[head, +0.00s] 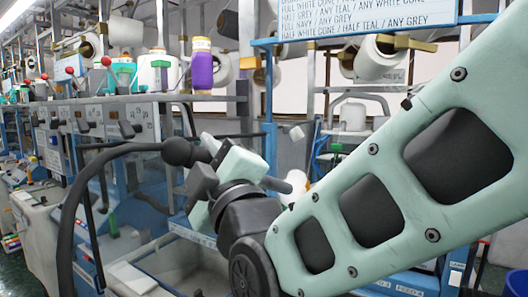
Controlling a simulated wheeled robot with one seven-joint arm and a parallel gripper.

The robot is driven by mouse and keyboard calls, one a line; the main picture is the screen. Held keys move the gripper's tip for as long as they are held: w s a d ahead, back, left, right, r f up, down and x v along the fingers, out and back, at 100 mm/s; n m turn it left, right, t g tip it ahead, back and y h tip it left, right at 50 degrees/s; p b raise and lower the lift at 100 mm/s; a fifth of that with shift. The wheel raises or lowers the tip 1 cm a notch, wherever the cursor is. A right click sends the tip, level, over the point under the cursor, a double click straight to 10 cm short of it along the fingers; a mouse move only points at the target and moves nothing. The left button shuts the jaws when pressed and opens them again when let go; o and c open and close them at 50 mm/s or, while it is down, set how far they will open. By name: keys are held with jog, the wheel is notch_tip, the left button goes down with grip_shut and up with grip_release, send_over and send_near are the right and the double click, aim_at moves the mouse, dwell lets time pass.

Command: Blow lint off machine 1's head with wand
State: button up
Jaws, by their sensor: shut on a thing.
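My gripper (203,165) is near the picture's middle, at the end of my pale green arm. Its dark fingers are shut on the black wand, whose rounded end (178,152) shows just left of the fingers. A thick black hose (72,215) runs from that end, arching left and down out of the picture. The gripper body hides much of the wand, and I cannot make out its nozzle clearly. Blue and grey knitting machines (140,112) stand behind and to the left of the gripper. I cannot tell which is machine 1, and no lint can be made out.
A purple cone (202,68) and white cones (157,72) stand on the machine top. A sign about cones (350,22) hangs on a blue frame. A grey bin (185,262) is below the gripper. A dark blue bucket (517,284) is at lower right.

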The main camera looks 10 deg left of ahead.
aim_at(280, 189)
jog(key=shift+w+d+f+b, duration=0.4)
jog(key=shift+w+d+f, duration=0.9)
jog(key=shift+w, duration=0.55)
jog(key=shift+w+d+f+b, duration=0.35)
jog(key=shift+w+d+f, duration=0.65)
jog(key=shift+w+d, duration=0.75)
jog(key=shift+w+d+f+b, duration=0.4)
jog(key=shift+w+d+f, duration=0.85)
jog(key=shift+w, duration=0.75)
jog(key=shift+r, duration=0.15)
dwell(2.2)
